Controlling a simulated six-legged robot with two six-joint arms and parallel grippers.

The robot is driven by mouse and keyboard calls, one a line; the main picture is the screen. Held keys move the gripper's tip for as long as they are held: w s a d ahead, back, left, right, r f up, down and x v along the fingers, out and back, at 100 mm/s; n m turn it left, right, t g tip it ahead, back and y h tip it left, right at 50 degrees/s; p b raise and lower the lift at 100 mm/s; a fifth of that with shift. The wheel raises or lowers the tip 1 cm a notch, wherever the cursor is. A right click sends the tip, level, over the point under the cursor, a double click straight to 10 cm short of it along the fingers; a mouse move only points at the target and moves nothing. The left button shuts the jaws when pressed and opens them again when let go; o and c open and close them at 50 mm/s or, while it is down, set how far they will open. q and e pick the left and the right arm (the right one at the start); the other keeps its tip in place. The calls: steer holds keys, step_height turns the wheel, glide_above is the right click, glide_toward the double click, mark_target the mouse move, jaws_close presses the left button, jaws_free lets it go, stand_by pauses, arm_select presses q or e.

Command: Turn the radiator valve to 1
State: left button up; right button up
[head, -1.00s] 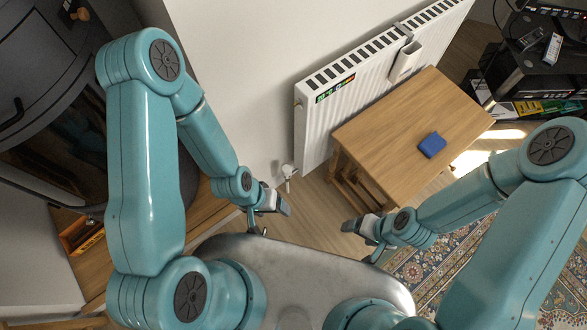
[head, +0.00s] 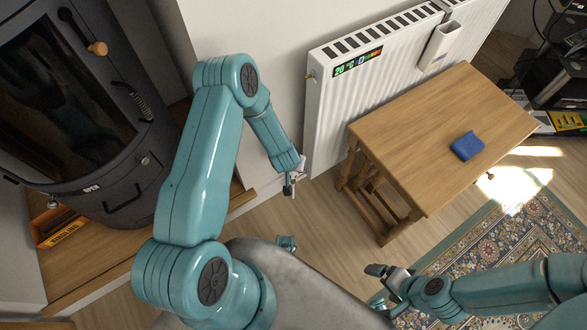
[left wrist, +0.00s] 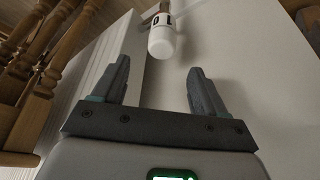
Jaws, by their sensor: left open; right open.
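The radiator valve (left wrist: 162,40) is a white, rounded knob with black marks at its neck. In the left wrist view it is ahead, beyond the open fingers and roughly between their lines, apart from them. I cannot read its setting for certain. My left gripper (left wrist: 160,80) is open and empty. In the head view my left gripper (head: 291,186) hangs by the lower left corner of the white radiator (head: 326,130), and the valve is mostly hidden there. My right gripper (head: 383,276) is open and empty over the floor, left of the rug.
A wooden table (head: 420,150) with a blue folded cloth (head: 467,146) stands close before the radiator; its legs (left wrist: 50,75) are near in the left wrist view. A dark stove (head: 90,120) stands at left. Bare floor (head: 325,222) lies between.

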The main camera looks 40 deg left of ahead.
arm_select(q)
steer(key=b+x, duration=0.2)
steer(key=x, duration=0.8)
steer(key=shift+s+a+f+b, duration=0.1)
steer(key=shift+b, duration=0.25)
steer(key=c, duration=1)
steer(key=shift+o, duration=0.2)
steer(key=shift+n, duration=0.4)
steer(key=n, duration=0.2)
steer(key=n+g+y, duration=0.1)
steer(key=n, duration=0.1)
steer(key=shift+a+n+y+b, duration=0.1)
steer(key=shift+n+y+b, duration=0.2)
steer(key=n+g, duration=0.1)
steer(key=n, duration=0.2)
steer(key=n+g+y+b, duration=0.1)
steer(key=n, duration=0.2)
steer(key=shift+s+a, duration=0.1)
steer(key=shift+s, duration=0.15)
steer(key=shift+n+g, duration=0.3)
steer(key=shift+n, duration=0.1)
